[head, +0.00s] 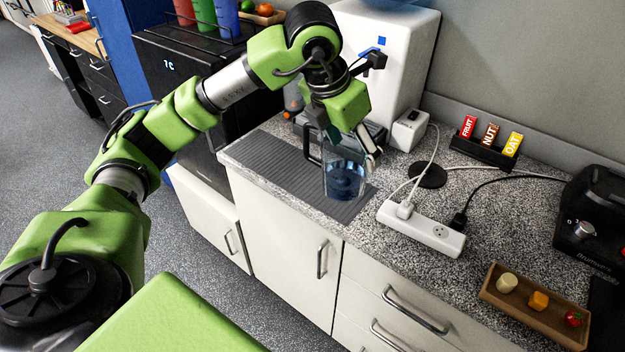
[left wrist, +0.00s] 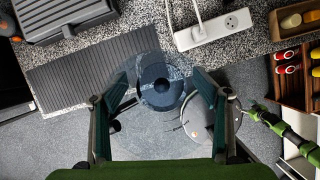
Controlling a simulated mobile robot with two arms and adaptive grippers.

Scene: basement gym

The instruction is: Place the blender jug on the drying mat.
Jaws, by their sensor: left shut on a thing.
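The blender jug (head: 345,178) is clear with a bluish tint and hangs roughly upright from my left gripper (head: 350,140). In the left wrist view, the jug's dark round base (left wrist: 161,82) shows between the two fingers (left wrist: 165,98). The gripper is shut on the jug. The grey ribbed drying mat (head: 275,165) lies along the counter's front edge. In the head view the jug overlaps the mat's right end; whether it touches the mat I cannot tell. A green arm, apparently my right, shows small in the left wrist view, its gripper (left wrist: 255,114) unclear.
A white power strip (head: 420,229) with cables lies right of the mat. A dark round pad (head: 427,174) and a snack-bar rack (head: 485,150) are behind it. A white machine (head: 400,40) stands at the back. A wooden tray (head: 520,315) holds small foods at right.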

